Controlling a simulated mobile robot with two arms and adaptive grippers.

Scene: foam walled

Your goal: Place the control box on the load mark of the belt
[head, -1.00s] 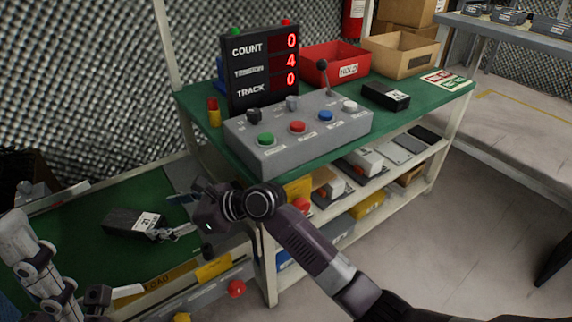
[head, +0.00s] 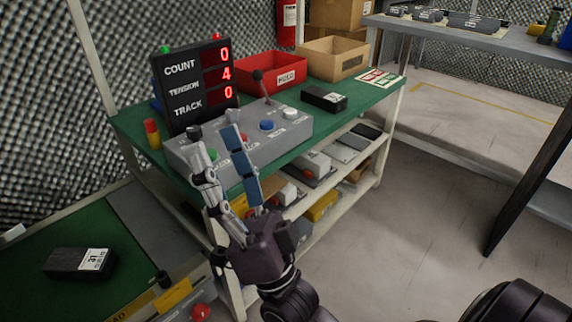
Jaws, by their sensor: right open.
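A black control box (head: 80,263) with a white label lies flat on the green belt (head: 40,300) at the lower left. A second black labelled box (head: 322,98) lies on the green bench top. The load mark (head: 118,315) shows only as part of its lettering at the bottom edge, near the belt's near side; the rest is out of frame. My right gripper (head: 219,145) is open and empty, fingers pointing up, in front of the grey button console. It is well to the right of the box on the belt. My left gripper is not in view.
The grey console (head: 292,122) and a counter display (head: 195,85) stand on the bench. Behind are a red HOLD bin (head: 270,72) and a cardboard bin (head: 333,58). Shelves below hold several boxes. A red button (head: 200,312) sits beside the belt. Floor is clear at right.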

